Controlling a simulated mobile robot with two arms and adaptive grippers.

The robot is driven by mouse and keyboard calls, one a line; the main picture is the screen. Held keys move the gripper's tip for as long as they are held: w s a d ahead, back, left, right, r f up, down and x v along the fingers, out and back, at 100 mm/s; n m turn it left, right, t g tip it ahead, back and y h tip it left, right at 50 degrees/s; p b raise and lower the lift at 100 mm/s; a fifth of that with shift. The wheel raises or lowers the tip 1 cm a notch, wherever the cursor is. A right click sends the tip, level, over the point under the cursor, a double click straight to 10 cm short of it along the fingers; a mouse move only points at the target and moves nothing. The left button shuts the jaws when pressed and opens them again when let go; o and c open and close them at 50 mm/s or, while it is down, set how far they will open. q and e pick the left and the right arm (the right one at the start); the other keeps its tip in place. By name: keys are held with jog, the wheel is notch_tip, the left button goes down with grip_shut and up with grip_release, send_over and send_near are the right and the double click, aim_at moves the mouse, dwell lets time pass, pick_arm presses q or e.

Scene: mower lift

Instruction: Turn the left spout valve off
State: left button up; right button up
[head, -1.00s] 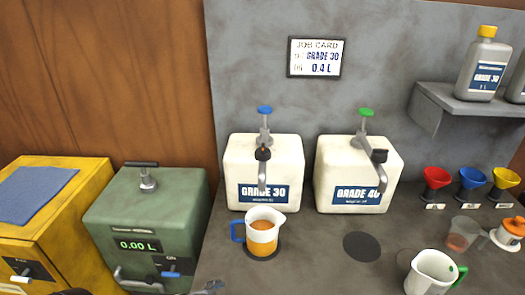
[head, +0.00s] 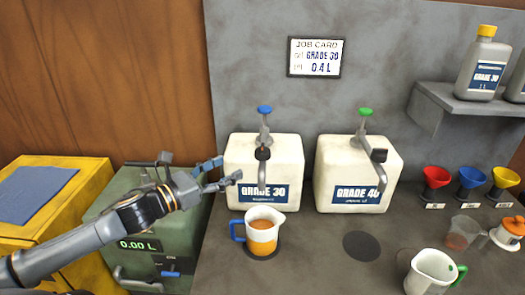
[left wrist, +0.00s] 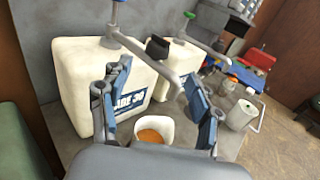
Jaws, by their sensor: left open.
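The left white container (head: 264,165), labelled Grade 30, stands on the bench with a blue-topped pump. Its spout (head: 262,174) hangs down at the front with a dark valve knob (head: 262,153) on top. A measuring jug (head: 262,232) with a blue handle and amber liquid stands below the spout. My left gripper (head: 226,172) is open and empty, left of the spout and in front of the container's left side. In the left wrist view, the dark knob (left wrist: 157,48) shows beyond and between the fingers, apart from them. My right gripper is not in view.
The Grade 40 container (head: 357,174) stands to the right with its own spout. A green machine (head: 130,228) and a yellow cabinet (head: 60,215) stand left, under my arm. An empty white jug (head: 432,273) stands at the front right. A dark round pad (head: 361,246) is bare.

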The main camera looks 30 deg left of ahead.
aim_at(257, 153)
pick_arm(q)
jog(key=p+x, duration=0.2)
jog(key=x, duration=0.9)
jog(key=shift+a+r, duration=0.1)
jog(key=shift+r, duration=0.1)
jog(key=shift+x, duration=1.05)
jog(key=shift+f, duration=0.15)
jog(key=c, duration=1.2)
